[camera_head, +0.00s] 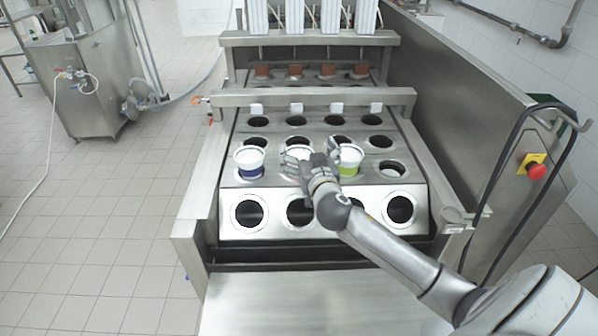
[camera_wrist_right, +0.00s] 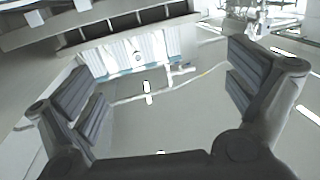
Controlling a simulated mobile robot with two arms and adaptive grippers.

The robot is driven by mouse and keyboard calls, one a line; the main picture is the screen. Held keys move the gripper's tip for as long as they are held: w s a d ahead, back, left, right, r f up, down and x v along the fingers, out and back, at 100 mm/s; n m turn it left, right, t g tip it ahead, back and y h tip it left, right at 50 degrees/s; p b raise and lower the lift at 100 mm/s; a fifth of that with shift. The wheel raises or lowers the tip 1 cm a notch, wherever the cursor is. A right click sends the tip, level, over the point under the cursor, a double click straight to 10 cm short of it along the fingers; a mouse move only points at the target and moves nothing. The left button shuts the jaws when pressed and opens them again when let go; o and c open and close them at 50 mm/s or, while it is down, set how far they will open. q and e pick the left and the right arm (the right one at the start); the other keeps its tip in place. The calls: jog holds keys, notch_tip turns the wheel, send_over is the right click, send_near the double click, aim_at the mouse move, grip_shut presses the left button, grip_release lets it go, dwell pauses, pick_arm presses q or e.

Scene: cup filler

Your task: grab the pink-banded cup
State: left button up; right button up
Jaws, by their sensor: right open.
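No pink band shows in either view. A white cup (camera_head: 298,151) sits in the middle of a row of holes, partly hidden behind my right gripper (camera_head: 301,166), so its band cannot be seen. A blue-banded cup (camera_head: 249,161) stands in the hole to its left. A green-banded cup (camera_head: 350,157) stands to its right, close beside my gripper. In the wrist view my right gripper (camera_wrist_right: 165,85) has its fingers wide apart, and no cup is seen between them. My left gripper is not in view.
The steel filler plate (camera_head: 270,188) has several rows of round holes, many empty. A steel crossbar (camera_head: 310,97) spans behind the cups. A red stop button (camera_head: 536,171) is on the right wall. A bare steel surface (camera_head: 300,300) lies in front.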

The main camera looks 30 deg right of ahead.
jog(key=f+b, duration=0.2)
jog(key=f, duration=0.1)
jog(key=f+b, duration=0.3)
jog(key=f, duration=0.1)
jog(key=w+f+b, duration=0.1)
jog(key=f+b, duration=0.2)
jog(key=shift+d+f, duration=0.2)
jog(key=shift+d, duration=0.1)
send_near(296, 146)
jog(key=shift+w+a+f, duration=0.15)
jog(key=shift+w+f, duration=0.35)
jog(key=shift+f, duration=0.15)
jog(key=shift+w+d+r+p, duration=0.25)
jog(key=shift+w+p, duration=0.15)
jog(key=shift+p, duration=0.1)
jog(key=p+x, duration=0.1)
jog(key=x, duration=0.2)
jog(key=shift+d+r, duration=0.15)
jog(key=shift+d, duration=0.05)
jog(key=shift+w+d, duration=0.2)
jog(key=shift+w, duration=0.4)
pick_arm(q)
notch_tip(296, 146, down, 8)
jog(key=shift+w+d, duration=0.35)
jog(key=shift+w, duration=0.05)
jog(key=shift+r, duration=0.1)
pick_arm(e)
jog(key=c, duration=1.2)
